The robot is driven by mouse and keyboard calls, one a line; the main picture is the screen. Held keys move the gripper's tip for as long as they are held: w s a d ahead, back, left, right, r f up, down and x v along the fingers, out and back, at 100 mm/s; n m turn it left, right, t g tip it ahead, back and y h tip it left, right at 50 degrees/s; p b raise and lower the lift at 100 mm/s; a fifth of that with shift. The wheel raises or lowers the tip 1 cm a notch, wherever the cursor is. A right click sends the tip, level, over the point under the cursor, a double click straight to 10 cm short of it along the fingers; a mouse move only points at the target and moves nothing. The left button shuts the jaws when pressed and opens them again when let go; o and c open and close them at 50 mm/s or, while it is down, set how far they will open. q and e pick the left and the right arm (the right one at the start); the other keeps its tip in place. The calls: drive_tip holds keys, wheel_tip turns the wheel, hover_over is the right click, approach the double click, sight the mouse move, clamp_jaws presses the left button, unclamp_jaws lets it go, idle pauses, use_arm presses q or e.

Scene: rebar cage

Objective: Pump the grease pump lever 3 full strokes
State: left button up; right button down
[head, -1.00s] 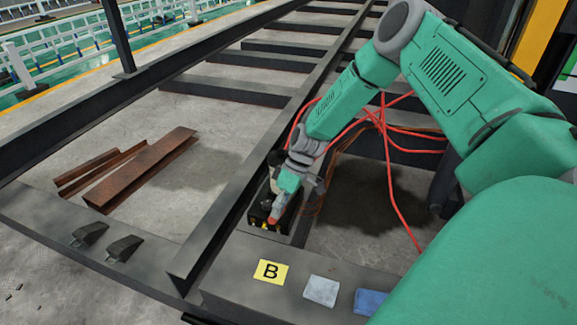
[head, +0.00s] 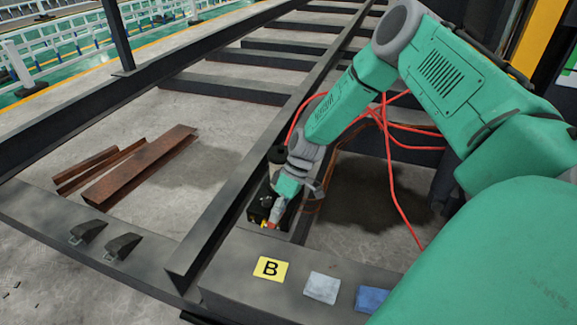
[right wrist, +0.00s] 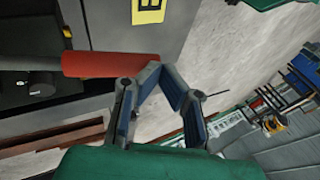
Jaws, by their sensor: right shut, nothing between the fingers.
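The grease pump (head: 257,207) is a small dark box in a gap of the steel frame, partly covered by my right arm in the head view. Its lever has a red handle (right wrist: 110,64), which lies across the left of the right wrist view, beside the dark pump body (right wrist: 35,88). My right gripper (right wrist: 160,70) is shut and empty, its fingertips together at the right end of the red handle. I cannot tell if they touch it. In the head view my right gripper (head: 273,220) is small and points down at the pump's near side. My left gripper is out of view.
A yellow B label (head: 270,269), a grey cloth (head: 322,288) and a blue cloth (head: 371,299) lie on the near beam. Orange hoses (head: 392,185) hang beside my right arm. Rusty steel channels (head: 140,168) lie on the floor at left.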

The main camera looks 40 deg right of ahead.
drive_tip(key=shift+f, duration=0.15)
drive_tip(key=w+d+r+p, duration=0.3)
drive_tip(key=d+r+p, duration=0.3)
drive_tip(key=r, duration=0.6)
drive_tip(key=shift+w+d, duration=0.3)
drive_tip(key=shift+d, duration=0.2)
idle(0.6)
